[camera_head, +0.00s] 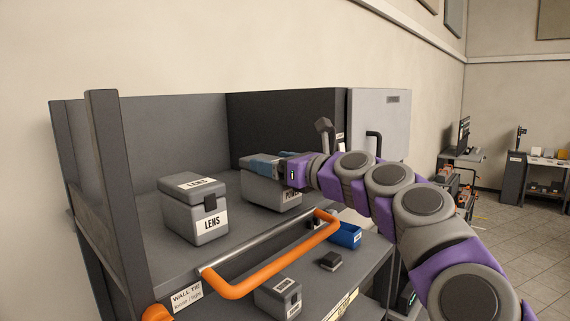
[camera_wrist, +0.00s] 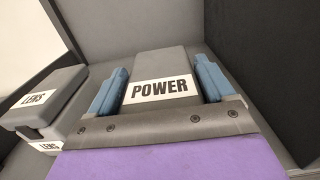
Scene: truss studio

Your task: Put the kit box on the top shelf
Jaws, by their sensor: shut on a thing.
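The grey box labelled POWER (camera_wrist: 160,66) is between the blue fingers of my gripper (camera_wrist: 162,80) in the wrist view. My gripper is shut on it. In the head view the POWER box (camera_head: 262,192) is at the top shelf (camera_head: 235,222), right of a grey LENS box (camera_head: 195,214). My gripper (camera_head: 268,165) covers part of its top. I cannot tell whether its base touches the shelf. The LENS box (camera_wrist: 45,106) also shows at the left of the wrist view. No label reading "kit" is readable on either box.
An orange-grip handle (camera_head: 285,256) runs along the shelf front. A lower level (camera_head: 320,292) holds a small grey box (camera_head: 279,298), a black block (camera_head: 330,261) and a blue bin (camera_head: 346,236). Dark side and back panels (camera_head: 175,135) enclose the top shelf.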

